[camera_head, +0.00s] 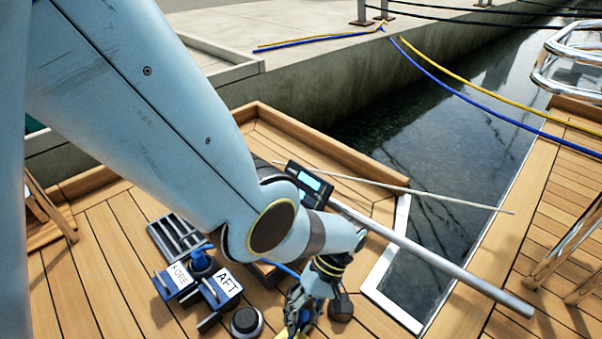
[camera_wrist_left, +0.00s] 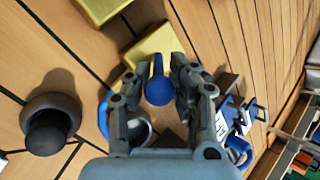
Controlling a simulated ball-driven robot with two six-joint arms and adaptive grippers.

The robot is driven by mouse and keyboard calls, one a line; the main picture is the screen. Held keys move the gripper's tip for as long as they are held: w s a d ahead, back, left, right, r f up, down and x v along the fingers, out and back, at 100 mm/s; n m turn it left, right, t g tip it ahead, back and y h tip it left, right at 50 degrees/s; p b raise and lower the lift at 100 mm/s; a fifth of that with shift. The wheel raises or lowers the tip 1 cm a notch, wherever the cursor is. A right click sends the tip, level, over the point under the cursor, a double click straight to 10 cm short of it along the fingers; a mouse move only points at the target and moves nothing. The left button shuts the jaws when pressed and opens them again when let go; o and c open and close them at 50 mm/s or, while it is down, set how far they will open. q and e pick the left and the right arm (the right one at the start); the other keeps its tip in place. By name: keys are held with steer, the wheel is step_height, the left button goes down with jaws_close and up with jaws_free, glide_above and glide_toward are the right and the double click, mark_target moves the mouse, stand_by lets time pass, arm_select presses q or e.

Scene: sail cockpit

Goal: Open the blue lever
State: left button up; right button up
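The blue lever (camera_wrist_left: 158,90) shows in the left wrist view, with a round blue end and a thin stem reaching toward a yellow block (camera_wrist_left: 155,45). My left gripper (camera_wrist_left: 159,88) has its fingers apart, one on each side of the lever. Whether a finger touches it I cannot tell. In the head view, my left gripper (camera_head: 305,308) is low over the deck near the bottom edge. It hides the lever there. My right gripper is in neither view.
A blue device labelled AFT (camera_head: 225,285) and a dark grille (camera_head: 176,238) stand left of the gripper. A round black knob (camera_head: 246,321) is close by. A grey pole (camera_head: 440,262) slants across to the right, with water (camera_head: 440,130) beyond the deck's edge.

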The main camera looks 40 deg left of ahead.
arm_select(q)
steer(key=o, duration=0.5)
steer(key=shift+c, duration=0.2)
steer(key=v, duration=1.2)
steer(key=shift+f, duration=0.1)
